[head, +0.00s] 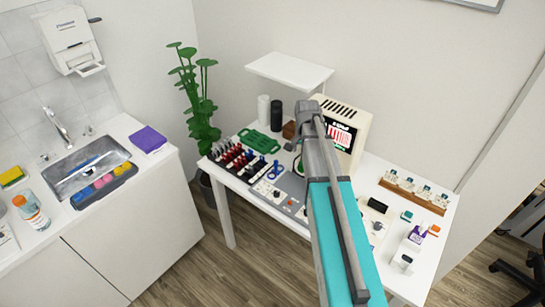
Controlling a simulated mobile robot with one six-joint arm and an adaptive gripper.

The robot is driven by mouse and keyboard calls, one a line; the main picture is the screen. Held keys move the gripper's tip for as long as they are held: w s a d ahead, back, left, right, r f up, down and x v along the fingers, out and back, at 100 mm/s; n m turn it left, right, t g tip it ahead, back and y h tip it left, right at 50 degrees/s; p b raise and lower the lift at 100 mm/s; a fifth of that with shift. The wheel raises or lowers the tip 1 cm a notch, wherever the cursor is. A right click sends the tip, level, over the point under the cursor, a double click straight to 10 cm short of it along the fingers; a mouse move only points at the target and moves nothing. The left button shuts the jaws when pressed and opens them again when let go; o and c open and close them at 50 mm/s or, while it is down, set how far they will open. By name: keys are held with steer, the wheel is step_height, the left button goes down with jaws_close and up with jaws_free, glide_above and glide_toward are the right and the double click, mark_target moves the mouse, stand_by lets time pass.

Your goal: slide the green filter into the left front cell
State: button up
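A small green piece (406,215), which looks like the green filter, lies on the right part of the white table, in front of a wooden rack. It is too small to make out its shape. I cannot make out the left front cell; my arm covers the middle of the table. My arm reaches over the table from the front. My gripper (298,150) is mostly hidden behind my wrist, near the screen device and well left of the green piece. I cannot see its fingers or anything held.
The wooden rack (413,192) holds several pale pieces. A small orange piece (434,230) and white boxes stand near the green piece. At left are a green tray (262,141) and rows of dark and red items (236,158). The screen device (340,130) stands behind my arm.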

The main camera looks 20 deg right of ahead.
step_height(320, 180, up, 3)
steer(key=shift+f+p, duration=0.15)
steer(key=shift+p, duration=0.85)
steer(key=shift+a+f+n+b, duration=0.1)
steer(key=shift+f+n+b, duration=0.2)
steer(key=a+f+n+b, duration=0.1)
steer(key=a+n, duration=0.4)
steer(key=n, duration=1.2)
steer(key=a+f+n+b, duration=0.1)
steer(key=a+n, duration=0.5)
steer(key=n, duration=1.2)
steer(key=shift+s+a+f+b, duration=0.15)
steer(key=shift+a+f+b, duration=0.05)
steer(key=shift+f+b, duration=0.15)
steer(key=shift+s, duration=0.1)
stand_by(0.7)
